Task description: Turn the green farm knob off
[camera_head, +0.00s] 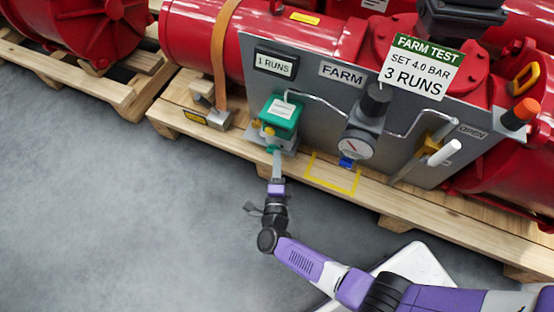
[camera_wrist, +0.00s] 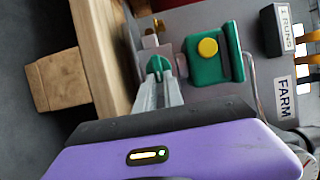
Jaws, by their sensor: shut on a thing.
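The small green knob (camera_head: 272,149) is low on the front of the grey panel's valve, below a larger green box (camera_head: 281,112) with a yellow button. In the wrist view the knob (camera_wrist: 155,65) sits between my fingertips. My gripper (camera_head: 276,156) reaches up to it from the front, and it also shows in the wrist view (camera_wrist: 159,80). The fingers are shut on the knob and cover part of it. The knob's exact angle is hard to tell.
A grey panel (camera_head: 330,100) bears FARM labels, a pressure gauge (camera_head: 353,145) and a yellow-handled lever (camera_head: 430,143) at right. Red actuators rest on a wooden pallet (camera_head: 200,140). A yellow outlined square (camera_head: 332,185) marks the pallet. Grey floor is free at left.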

